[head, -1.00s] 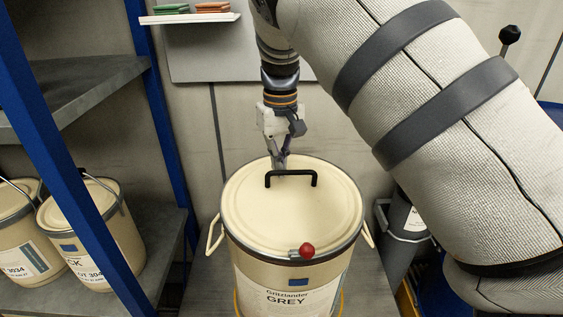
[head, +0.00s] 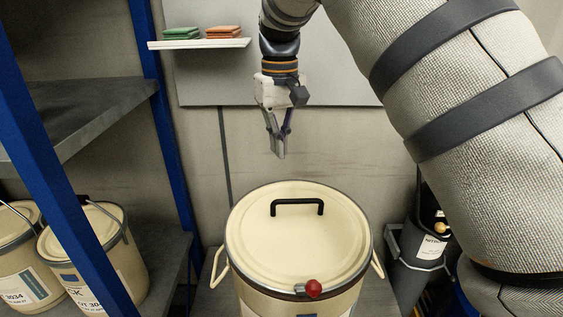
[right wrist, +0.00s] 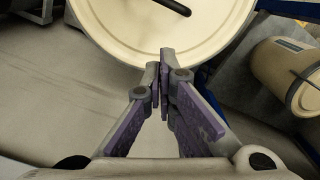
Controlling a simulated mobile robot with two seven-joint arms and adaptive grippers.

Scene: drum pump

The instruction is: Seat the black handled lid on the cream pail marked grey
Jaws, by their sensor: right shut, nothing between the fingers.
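The cream lid (head: 290,245) with a black bar handle (head: 297,203) lies flat on top of the cream pail (head: 300,306) in the head view. A dark ring runs around the rim, with a red knob (head: 314,288) at its front. My right gripper (head: 279,155) is above and behind the lid, apart from it, with fingers closed and empty. In the right wrist view the closed fingertips (right wrist: 163,58) overlap the lid's edge (right wrist: 120,45), and part of the handle (right wrist: 172,6) shows at the top. The pail's label is cut off below. My left gripper is not in view.
A blue-framed shelf (head: 165,110) at left holds two more pails (head: 125,262). A small wall shelf (head: 200,43) carries green and orange pads. A grey container (head: 418,255) with a label stands right of the pail, below my right arm.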

